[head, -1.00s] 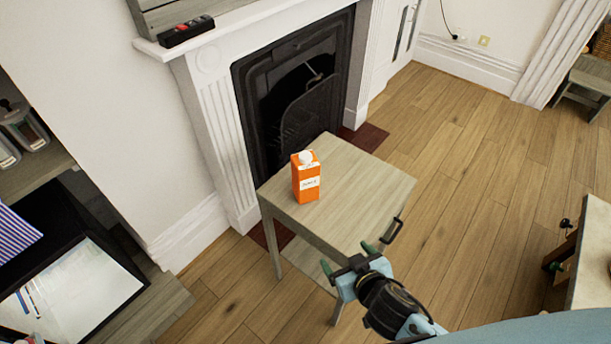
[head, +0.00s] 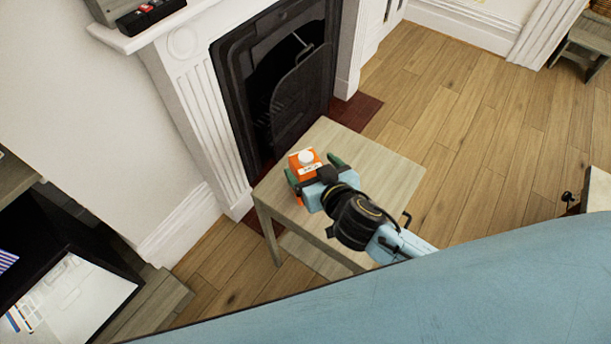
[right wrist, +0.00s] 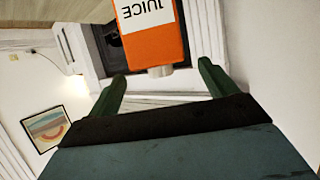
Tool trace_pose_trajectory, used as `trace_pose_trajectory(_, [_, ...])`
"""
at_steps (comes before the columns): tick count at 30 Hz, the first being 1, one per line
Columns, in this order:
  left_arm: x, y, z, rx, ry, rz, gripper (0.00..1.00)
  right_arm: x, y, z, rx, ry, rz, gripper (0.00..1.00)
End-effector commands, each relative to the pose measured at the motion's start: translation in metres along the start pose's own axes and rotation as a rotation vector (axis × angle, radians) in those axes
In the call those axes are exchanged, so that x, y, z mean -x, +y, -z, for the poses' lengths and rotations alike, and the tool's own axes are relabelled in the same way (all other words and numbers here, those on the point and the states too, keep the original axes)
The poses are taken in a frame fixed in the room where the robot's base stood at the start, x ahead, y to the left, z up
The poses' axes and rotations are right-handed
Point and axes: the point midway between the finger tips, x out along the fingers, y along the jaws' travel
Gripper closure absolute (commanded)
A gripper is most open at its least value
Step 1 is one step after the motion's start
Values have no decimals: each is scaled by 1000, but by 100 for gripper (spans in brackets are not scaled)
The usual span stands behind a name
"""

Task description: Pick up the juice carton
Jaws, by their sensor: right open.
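The orange juice carton (head: 303,160) with a white cap stands on the small wooden side table (head: 375,165). In the head view my right gripper (head: 314,169) is at the carton, and its hand hides most of the carton's lower part. The right wrist view shows the carton (right wrist: 153,35) with its "JUICE" label, upside down in that picture, between and beyond the two green fingertips (right wrist: 160,85). The fingers are open, with a gap on each side of the carton. My left gripper is not in view.
The fireplace (head: 275,85) and white mantel (head: 180,60) stand just behind the table. A dark device with a red part (head: 150,14) lies on the mantel.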

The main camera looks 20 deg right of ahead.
Motion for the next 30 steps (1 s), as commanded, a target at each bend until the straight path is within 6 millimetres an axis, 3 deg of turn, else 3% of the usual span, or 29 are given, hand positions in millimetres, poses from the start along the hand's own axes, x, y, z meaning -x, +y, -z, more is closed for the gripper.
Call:
trace_pose_trajectory(9, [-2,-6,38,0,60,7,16,-27,1,-1,2,2,-1,15])
trace_pose_trajectory(16, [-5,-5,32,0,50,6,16,-56,0,-3,1,1,1,15])
trace_pose_trajectory(25, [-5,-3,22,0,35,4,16,-62,0,-4,0,-1,1,15])
trace_pose_trajectory(30, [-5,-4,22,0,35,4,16,-61,0,-4,0,-1,1,35])
